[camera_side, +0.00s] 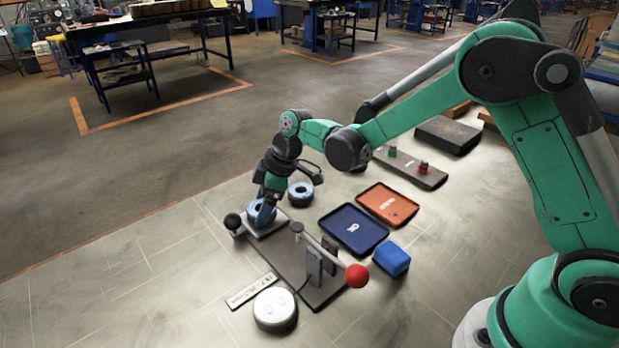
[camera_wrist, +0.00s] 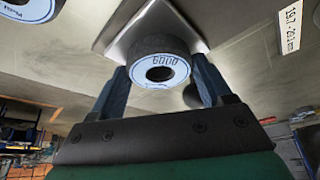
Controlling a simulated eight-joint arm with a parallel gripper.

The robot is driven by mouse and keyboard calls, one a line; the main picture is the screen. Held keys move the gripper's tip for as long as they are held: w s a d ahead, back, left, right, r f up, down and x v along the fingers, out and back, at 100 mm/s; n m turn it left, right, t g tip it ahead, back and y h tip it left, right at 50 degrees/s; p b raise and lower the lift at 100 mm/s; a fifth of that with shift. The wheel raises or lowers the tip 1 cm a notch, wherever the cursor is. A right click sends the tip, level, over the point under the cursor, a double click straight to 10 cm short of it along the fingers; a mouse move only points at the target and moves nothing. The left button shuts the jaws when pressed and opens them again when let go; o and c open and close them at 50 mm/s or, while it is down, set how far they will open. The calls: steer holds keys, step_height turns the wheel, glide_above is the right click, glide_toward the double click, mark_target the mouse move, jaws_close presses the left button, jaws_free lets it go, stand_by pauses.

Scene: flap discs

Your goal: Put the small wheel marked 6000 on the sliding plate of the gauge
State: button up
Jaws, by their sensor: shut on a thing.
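The small wheel marked 6000 (camera_wrist: 160,70) is a dark ring with a pale blue face and a centre hole. My gripper (camera_wrist: 161,80) is shut on it, one finger on each side. In the side view, my gripper (camera_side: 264,208) points down at the far left end of the gauge (camera_side: 302,268), with the blue wheel (camera_side: 255,211) between its fingers. The silvery sliding plate (camera_side: 270,228) is directly beneath; it also shows in the wrist view (camera_wrist: 118,38) behind the wheel. I cannot tell whether wheel and plate touch.
Another blue wheel (camera_side: 300,193) lies behind the gauge. The gauge has a red-knobbed lever (camera_side: 357,276). A round white device (camera_side: 275,309) and a label strip (camera_side: 251,291) are in front. A blue tray (camera_side: 353,229), orange tray (camera_side: 387,203) and blue block (camera_side: 391,259) lie right.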

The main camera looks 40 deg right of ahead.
steer(key=shift+f, duration=0.2)
steer(key=o, duration=1.3)
steer(key=shift+r, duration=3.55)
